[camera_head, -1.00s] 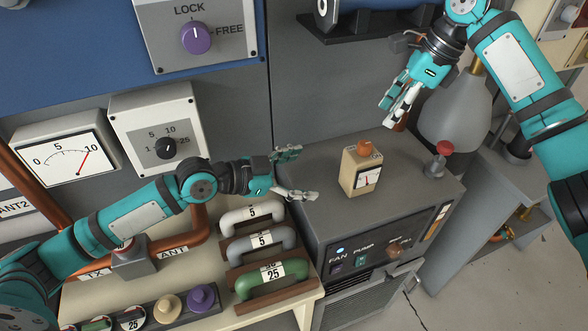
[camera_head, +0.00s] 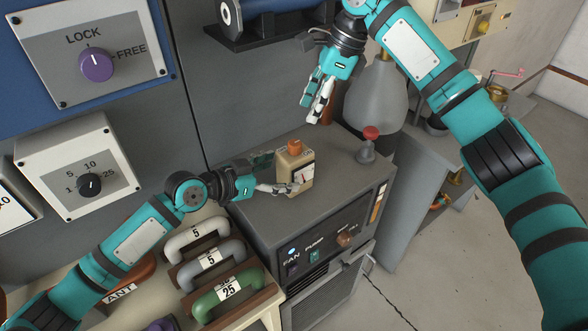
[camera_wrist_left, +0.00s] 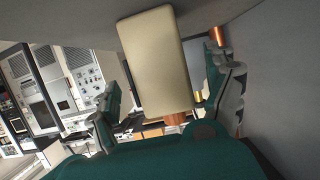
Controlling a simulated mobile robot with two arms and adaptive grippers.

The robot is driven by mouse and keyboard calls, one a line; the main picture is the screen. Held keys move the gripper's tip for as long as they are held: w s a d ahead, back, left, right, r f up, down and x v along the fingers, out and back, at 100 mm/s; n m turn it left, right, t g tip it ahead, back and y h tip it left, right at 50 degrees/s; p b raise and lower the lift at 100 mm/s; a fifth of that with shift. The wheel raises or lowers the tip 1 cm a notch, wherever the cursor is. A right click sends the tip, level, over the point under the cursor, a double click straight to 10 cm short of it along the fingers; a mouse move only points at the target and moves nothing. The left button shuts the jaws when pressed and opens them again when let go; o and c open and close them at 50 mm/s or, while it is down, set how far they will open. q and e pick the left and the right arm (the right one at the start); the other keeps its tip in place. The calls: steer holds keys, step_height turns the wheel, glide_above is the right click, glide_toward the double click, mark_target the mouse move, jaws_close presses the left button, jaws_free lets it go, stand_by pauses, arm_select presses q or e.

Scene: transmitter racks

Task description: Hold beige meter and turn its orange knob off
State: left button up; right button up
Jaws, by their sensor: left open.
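The beige meter (camera_head: 294,174) stands upright on the grey cabinet top, its dial facing front right and its orange knob (camera_head: 295,147) on top. My left gripper (camera_head: 272,174) is open at the meter's left side. One finger is at the front lower face and the other reaches behind. In the left wrist view the meter (camera_wrist_left: 152,60) appears upside down between the spread fingers, with the knob (camera_wrist_left: 176,119) below it; contact cannot be told. My right gripper (camera_head: 317,105) hangs empty above and behind the meter, fingers downward and close together; their gap is unclear.
A red-topped grey knob (camera_head: 369,146) stands to the meter's right on the grey cabinet (camera_head: 270,215). A grey flask (camera_head: 375,105) is behind it. Coloured handles (camera_head: 225,295) lie at front left. The cabinet top between meter and red knob is clear.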

arm_select(q)
steer(key=x, duration=0.5)
steer(key=shift+w+d, duration=0.1)
steer(key=c, duration=1.6)
